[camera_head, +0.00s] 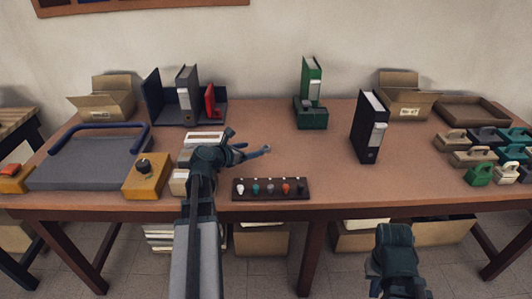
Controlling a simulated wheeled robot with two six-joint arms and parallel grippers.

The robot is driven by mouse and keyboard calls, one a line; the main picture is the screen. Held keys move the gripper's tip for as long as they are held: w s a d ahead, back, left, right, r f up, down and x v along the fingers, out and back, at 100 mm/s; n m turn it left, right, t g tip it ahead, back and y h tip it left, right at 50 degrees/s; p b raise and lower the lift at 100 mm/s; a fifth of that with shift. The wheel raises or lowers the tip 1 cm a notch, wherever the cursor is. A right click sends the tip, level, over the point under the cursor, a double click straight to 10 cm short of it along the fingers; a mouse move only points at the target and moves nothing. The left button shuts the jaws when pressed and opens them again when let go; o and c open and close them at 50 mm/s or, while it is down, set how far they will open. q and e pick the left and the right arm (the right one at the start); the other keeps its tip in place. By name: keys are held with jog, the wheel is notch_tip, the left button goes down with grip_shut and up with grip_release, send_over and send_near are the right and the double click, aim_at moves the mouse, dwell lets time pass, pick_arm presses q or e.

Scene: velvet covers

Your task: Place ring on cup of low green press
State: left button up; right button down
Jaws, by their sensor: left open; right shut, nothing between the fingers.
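My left gripper (250,146) is open and empty. It hangs above the front-middle of the table, behind and above the dark strip of small knobs, with its fingers pointing right. My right gripper (394,262) is low at the bottom edge, in front of the table; it is shut and empty, its fingers hard to make out. Low green presses with handles, one of them at the front (478,175), stand at the right table edge among tan and dark teal ones. Their cups are too small to tell. I cannot make out a ring.
A dark strip (240,194) with several coloured knobs lies at the front edge. A black binder (369,128) stands right of centre. A green binder (311,72) stands at the back. A grey board (85,165) and a yellow block (147,178) are left. The table middle is clear.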

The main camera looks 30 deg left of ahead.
aim_at(265, 147)
pick_arm(q)
jog(key=shift+x, duration=1.25)
jog(key=shift+f+b+x, duration=0.15)
jog(key=shift+b+x, duration=0.65)
jog(key=shift+x, duration=0.55)
jog(key=shift+f+b+x, duration=0.15)
jog(key=shift+b+x, duration=0.6)
jog(key=shift+x, duration=0.55)
jog(key=shift+s+r, duration=0.1)
jog(key=shift+s, duration=0.05)
grip_shut()
